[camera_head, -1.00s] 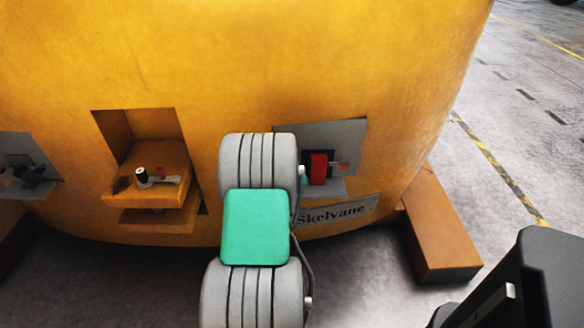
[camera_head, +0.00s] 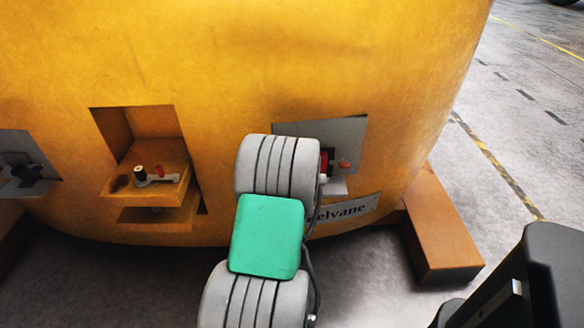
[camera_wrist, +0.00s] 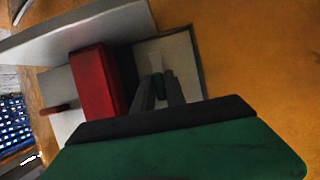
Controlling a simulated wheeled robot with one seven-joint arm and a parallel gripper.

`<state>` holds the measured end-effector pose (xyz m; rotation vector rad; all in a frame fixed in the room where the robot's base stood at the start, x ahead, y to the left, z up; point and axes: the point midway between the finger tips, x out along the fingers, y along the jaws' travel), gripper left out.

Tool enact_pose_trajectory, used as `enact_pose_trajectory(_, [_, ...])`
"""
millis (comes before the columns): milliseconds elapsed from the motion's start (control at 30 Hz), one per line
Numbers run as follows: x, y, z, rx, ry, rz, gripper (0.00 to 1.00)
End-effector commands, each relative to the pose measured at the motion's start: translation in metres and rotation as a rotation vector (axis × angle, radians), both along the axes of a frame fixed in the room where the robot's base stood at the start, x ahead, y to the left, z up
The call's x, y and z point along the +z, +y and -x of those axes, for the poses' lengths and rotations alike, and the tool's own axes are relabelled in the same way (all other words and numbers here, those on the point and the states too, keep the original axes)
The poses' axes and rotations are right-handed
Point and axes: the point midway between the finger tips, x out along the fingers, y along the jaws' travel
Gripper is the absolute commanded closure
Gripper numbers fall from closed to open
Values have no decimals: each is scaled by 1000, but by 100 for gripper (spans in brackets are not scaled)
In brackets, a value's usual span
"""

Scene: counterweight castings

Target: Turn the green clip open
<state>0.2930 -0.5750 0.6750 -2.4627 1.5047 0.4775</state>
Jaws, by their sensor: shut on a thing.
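In the wrist view the green clip (camera_wrist: 159,85) is a small dark green piece in front of a pale plate in the recess. My gripper (camera_wrist: 159,79) is shut on it, with a grey finger on either side. Most of the clip is hidden between the fingers, so its exact angle cannot be told. In the head view my arm hides both the gripper and the clip.
A red block (camera_wrist: 93,82) stands close left of my gripper, with a small red peg (camera_wrist: 54,109) beyond. The block is partly visible in the head view (camera_head: 325,161). Grey plate walls (camera_head: 344,133) border the recess in the yellow casting (camera_head: 240,70). Another recess (camera_head: 140,124) lies left.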

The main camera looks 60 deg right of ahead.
Motion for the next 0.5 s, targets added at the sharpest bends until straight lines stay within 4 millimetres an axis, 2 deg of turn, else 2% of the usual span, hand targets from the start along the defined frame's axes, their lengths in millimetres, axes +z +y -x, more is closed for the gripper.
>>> enact_pose_trajectory(167, [-1, 1, 0, 0, -1, -4, 100])
enact_pose_trajectory(200, [-1, 1, 0, 0, -1, -4, 81])
enact_pose_trajectory(367, [-1, 0, 0, 1, 0, -2, 67])
enact_pose_trajectory(500, [-1, 0, 0, 0, 0, -1, 67])
